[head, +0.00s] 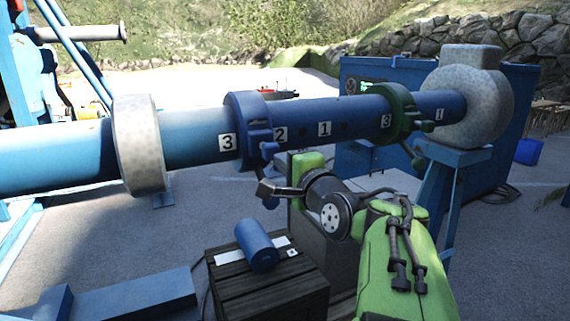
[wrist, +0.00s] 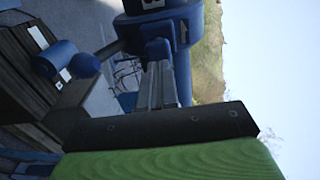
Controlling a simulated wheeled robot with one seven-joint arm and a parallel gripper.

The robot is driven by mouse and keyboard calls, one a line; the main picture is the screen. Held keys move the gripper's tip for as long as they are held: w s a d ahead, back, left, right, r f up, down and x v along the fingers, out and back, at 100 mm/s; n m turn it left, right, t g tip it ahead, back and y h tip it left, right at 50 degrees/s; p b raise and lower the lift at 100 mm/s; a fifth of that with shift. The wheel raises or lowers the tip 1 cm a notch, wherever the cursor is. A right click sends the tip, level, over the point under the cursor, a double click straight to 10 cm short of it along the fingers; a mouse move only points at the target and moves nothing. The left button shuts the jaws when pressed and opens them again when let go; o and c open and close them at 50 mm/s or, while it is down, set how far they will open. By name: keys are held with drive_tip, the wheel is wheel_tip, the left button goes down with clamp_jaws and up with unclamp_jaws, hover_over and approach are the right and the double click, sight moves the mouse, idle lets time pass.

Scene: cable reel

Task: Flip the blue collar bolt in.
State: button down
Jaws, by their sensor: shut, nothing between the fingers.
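The blue collar (head: 241,115) is clamped around the blue pipe, beside the number 3 plate. It also shows at the top of the wrist view (wrist: 153,27). Its blue bolt appears swung out, hanging below the collar with its round end (head: 270,203) low. In the wrist view the round end (wrist: 86,66) stands out to the left of the fingers. My gripper (head: 266,188) is shut and empty just below the collar, in front of part of the bolt. It also shows in the wrist view (wrist: 160,85). I cannot tell whether the fingers touch the bolt.
A green collar (head: 397,108) with a hanging bolt sits farther right on the pipe. Grey rings (head: 138,145) surround the pipe. A blue cylinder (head: 257,246) lies on a dark slatted crate (head: 285,298) below. A blue stand (head: 450,190) supports the right end.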

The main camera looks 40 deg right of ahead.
drive_tip(key=b+v, duration=0.2)
drive_tip(key=v, duration=0.8)
drive_tip(key=shift+s+a, duration=0.15)
drive_tip(key=shift+s, duration=0.15)
drive_tip(key=shift+s+r, duration=0.15)
drive_tip(key=w+a+f+n+g+y, duration=0.1)
drive_tip(key=a+f+n+g+y, duration=0.45)
drive_tip(key=a+f+n, duration=0.8)
drive_tip(key=s+a+f+n+g, duration=0.6)
drive_tip(key=s+a+f+n, duration=0.1)
drive_tip(key=s+f, duration=0.3)
drive_tip(key=shift+s+a+f+n, duration=0.2)
drive_tip(key=shift+f+n, duration=0.15)
drive_tip(key=shift+f, duration=0.15)
